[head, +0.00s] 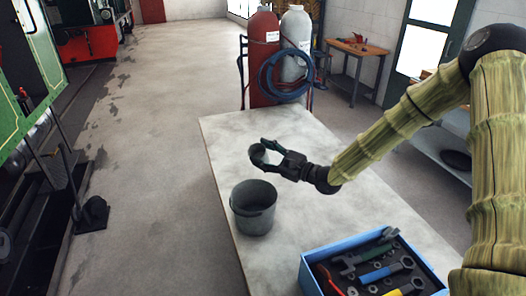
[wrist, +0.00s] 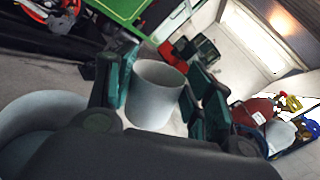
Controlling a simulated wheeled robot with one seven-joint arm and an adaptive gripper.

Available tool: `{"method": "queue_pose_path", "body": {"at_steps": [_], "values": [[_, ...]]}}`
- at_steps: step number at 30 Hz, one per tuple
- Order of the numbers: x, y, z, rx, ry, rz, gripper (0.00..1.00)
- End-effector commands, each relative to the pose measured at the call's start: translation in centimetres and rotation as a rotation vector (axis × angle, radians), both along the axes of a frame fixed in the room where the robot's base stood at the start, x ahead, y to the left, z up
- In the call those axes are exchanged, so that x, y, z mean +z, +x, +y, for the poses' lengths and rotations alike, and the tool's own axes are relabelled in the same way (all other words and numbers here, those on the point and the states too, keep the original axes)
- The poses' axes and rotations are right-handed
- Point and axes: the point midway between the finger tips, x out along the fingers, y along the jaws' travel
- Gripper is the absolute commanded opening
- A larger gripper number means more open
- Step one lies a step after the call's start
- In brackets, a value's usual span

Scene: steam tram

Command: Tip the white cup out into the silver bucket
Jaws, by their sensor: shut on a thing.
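My gripper (head: 261,152) is shut on the white cup (head: 258,154), which looks small and grey-white in the head view. In the wrist view the cup (wrist: 154,98) sits between the two dark green fingers, its rim towards the top of the picture. The fingers hide part of its sides. The cup looks tilted, but I cannot tell how far or see what is in it. The silver bucket (head: 253,212) stands upright on the table, just below the cup in the head view. The bucket (wrist: 32,125) also shows at the lower left of the wrist view, partly cut off.
The pale table (head: 325,205) has free room right of the bucket. A blue tray of tools (head: 318,252) lies at its front. Red (head: 262,60) and white (head: 297,45) gas cylinders stand beyond the far end. A green tram (head: 38,55) is at the left.

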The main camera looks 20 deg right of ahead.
Motion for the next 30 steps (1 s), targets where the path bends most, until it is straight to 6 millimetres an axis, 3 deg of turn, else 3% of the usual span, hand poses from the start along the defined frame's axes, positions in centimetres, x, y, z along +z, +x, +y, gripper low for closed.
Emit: {"method": "queue_pose_path", "body": {"at_steps": [15, 30], "values": [[2.2, 2.0, -1.9, -0.001, 0.293, 0.314, 0.23], [2.5, 2.4, -2.2, 0.001, 0.359, 0.385, 0.23]]}}
